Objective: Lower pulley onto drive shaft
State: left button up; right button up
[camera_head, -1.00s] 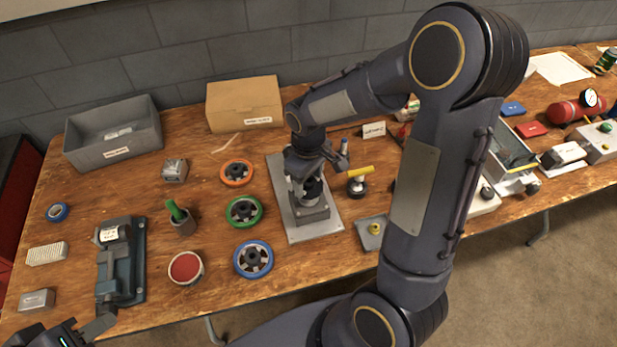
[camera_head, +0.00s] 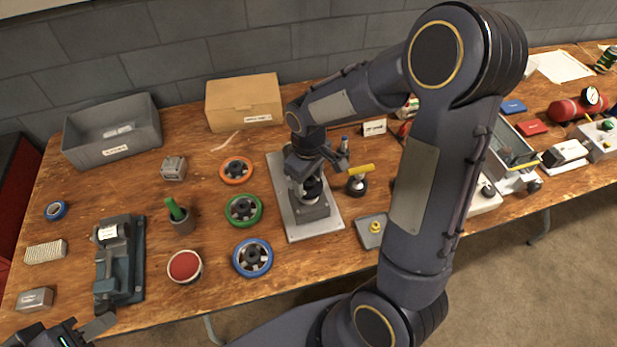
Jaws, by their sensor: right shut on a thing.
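My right gripper (camera_head: 307,170) is over the drive unit, a grey block (camera_head: 314,211) on a light metal base plate (camera_head: 277,184) at the middle of the table. It is shut on a small dark round part, the pulley (camera_head: 313,188), mostly hidden by the fingers and wrist. The pulley is right above or at the top of the block. The drive shaft is hidden, and I cannot tell whether the pulley touches it. My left gripper (camera_head: 90,325) is at the bottom left corner, partly cut off. Its fingers look spread and empty.
Orange (camera_head: 236,181), green (camera_head: 230,219) and blue (camera_head: 241,270) rimmed wheels lie left of the plate. A yellow-handled tool (camera_head: 357,187) stands close on its right. A grey bin (camera_head: 78,150) and cardboard box (camera_head: 243,103) stand behind. My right arm covers the table right of centre.

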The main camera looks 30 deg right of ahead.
jog(key=shift+f+b, duration=1.2)
jog(key=shift+f, duration=0.3)
dwell(0.4)
jog(key=o, duration=1.1)
jog(key=shift+o, duration=0.2)
jog(key=shift+r, duration=0.1)
notch_tip(320, 180, up, 7)
jog(key=shift+r, duration=0.35)
